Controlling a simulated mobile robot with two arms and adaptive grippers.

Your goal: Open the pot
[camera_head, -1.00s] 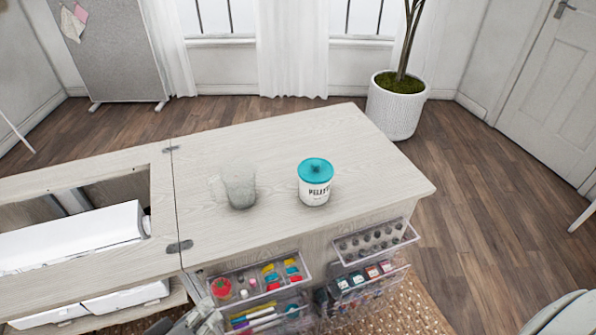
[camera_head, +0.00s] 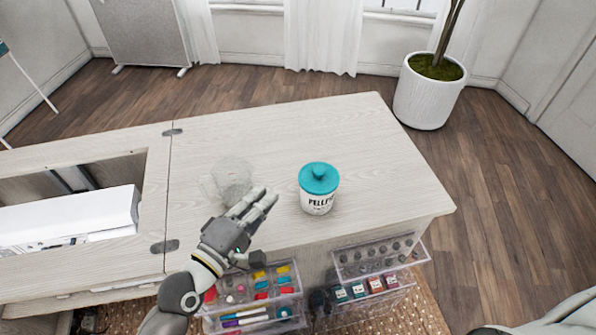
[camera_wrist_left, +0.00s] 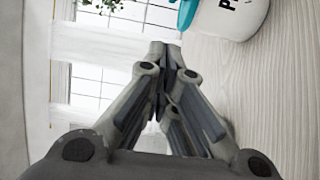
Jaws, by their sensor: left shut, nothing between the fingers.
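The pot (camera_head: 316,203) is a white jar with dark lettering, upright on the wooden cabinet top. Its teal lid (camera_head: 319,177) with a round knob sits on it. In the left wrist view, part of the pot (camera_wrist_left: 236,14) shows at the top right, with an edge of the teal lid (camera_wrist_left: 187,12). My left gripper (camera_head: 268,196) is left of the pot, apart from it, above the cabinet top. Its fingers are together and empty, and they also show in the wrist view (camera_wrist_left: 168,55). My right gripper is not in view.
A clear glass vessel (camera_head: 232,180) stands left of the pot, partly behind my left gripper. Clear organisers with sewing supplies (camera_head: 262,290) hang on the cabinet front. The cabinet top (camera_head: 385,160) is free right of the pot. A potted plant (camera_head: 428,95) stands on the floor behind.

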